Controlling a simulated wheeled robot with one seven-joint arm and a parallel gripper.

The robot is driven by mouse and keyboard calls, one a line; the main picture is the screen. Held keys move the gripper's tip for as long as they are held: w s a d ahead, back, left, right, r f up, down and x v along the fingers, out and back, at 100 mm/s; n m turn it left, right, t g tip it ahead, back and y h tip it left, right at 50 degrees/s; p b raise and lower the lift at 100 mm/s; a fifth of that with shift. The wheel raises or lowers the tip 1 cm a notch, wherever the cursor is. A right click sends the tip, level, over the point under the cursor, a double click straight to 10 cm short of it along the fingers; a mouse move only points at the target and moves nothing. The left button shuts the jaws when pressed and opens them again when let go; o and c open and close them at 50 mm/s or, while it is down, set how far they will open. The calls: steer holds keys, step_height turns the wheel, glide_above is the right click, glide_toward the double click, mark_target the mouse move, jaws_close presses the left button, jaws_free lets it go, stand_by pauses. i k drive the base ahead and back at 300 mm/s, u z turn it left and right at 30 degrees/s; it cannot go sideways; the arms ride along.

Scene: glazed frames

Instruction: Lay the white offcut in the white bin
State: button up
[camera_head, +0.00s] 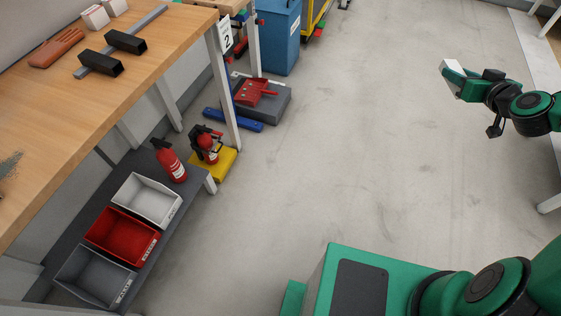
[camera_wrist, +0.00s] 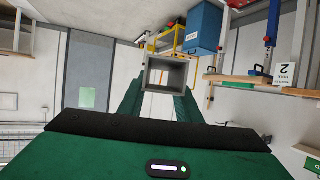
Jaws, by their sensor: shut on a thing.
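The white offcut is a short, hollow square piece, seen end-on in the wrist view (camera_wrist: 166,89). My gripper (camera_head: 456,80) is shut on it, with one green finger on each side. In the head view the offcut (camera_head: 457,66) shows as a small white patch at the fingertips, held out over open floor at the upper right. The white bin (camera_head: 148,198) is on the low grey shelf under the bench at the left, far from my gripper. Its visible inside looks empty.
A red bin (camera_head: 122,233) and a grey bin (camera_head: 95,274) sit beside the white bin. Fire extinguishers (camera_head: 171,163) stand behind it. The wooden bench (camera_head: 60,110) overhangs the shelf's left side. The middle floor (camera_head: 360,140) is clear.

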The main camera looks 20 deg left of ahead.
mark_target(158, 208)
steer(key=z, duration=4.25)
steer(key=k, duration=0.5)
steer(key=u, duration=5.95)
